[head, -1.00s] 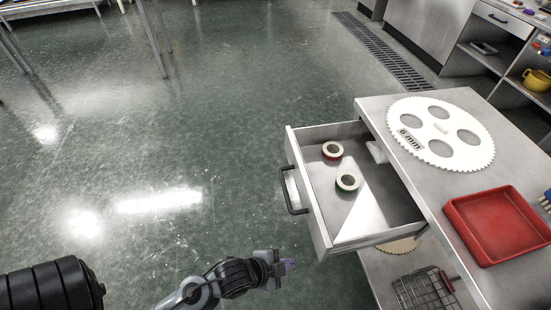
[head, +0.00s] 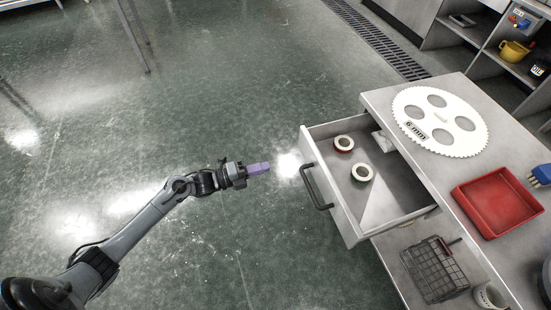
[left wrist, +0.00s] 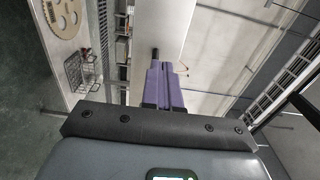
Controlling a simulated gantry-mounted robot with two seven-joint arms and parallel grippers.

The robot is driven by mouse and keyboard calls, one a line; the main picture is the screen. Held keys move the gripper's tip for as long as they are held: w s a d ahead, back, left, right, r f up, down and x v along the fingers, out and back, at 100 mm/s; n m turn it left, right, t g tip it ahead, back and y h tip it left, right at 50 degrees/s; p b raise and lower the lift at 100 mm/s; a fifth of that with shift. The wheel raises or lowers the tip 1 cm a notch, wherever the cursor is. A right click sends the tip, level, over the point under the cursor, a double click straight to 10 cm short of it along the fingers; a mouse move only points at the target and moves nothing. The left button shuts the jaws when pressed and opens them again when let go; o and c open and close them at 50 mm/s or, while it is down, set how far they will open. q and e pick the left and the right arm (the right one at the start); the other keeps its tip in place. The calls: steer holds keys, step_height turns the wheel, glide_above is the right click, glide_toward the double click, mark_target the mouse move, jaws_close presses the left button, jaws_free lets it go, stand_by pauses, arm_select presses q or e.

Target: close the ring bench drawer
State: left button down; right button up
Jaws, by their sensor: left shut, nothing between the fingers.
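The ring bench drawer (head: 350,222) is pulled out from the metal bench (head: 386,100), its front facing left. It has a dark bar handle (head: 316,188). Inside lie two rings, one farther back (head: 344,144) and one nearer (head: 362,173). My left gripper (head: 260,168) is left of the handle, apart from it, pointing right at the drawer front. Its purple fingers are shut and empty. In the left wrist view the fingers (left wrist: 165,85) are together, with a pale panel ahead. My right gripper is not in view.
On the bench top are a white toothed disc (head: 440,122) marked 6 mm, a red tray (head: 498,202) and a blue item (head: 541,175). The floor left of the drawer is clear.

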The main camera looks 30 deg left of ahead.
arm_select(q)
steer(key=d, duration=0.1)
steer(key=b, duration=0.4)
glide_toward(308, 155)
steer(key=x, duration=0.7)
steer(key=shift+s+r, duration=0.1)
steer(key=shift+r, duration=0.05)
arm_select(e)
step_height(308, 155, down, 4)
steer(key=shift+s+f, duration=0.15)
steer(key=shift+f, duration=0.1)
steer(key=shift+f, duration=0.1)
